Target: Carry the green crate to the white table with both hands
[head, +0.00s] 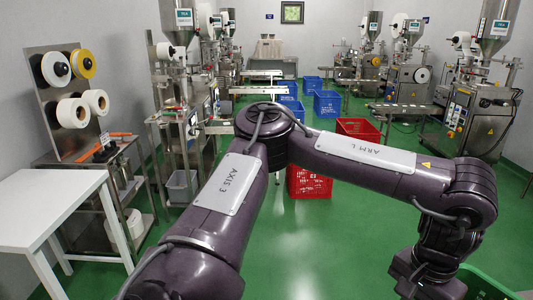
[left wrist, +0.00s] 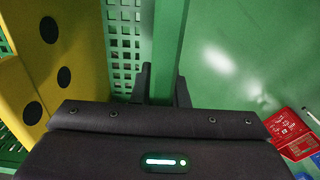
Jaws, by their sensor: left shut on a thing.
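The green crate (head: 487,284) shows only as a corner at the bottom right of the head view. In the left wrist view its rim (left wrist: 168,40) runs between the fingers of my left gripper (left wrist: 161,88), which is shut on it. The crate's slotted wall lies left of the rim, and yellow pieces with black dots are inside. In the head view my left arm reaches across to the lower right, and its gripper is mostly cut off. The white table (head: 45,198) stands at the far left with a bare top. My right gripper is not seen.
A metal bench (head: 125,160) with tape rolls above it stands behind the white table. Red crates (head: 312,183) and several blue crates (head: 327,104) sit on the green floor ahead. Packing machines line both sides. The floor in the middle foreground is clear.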

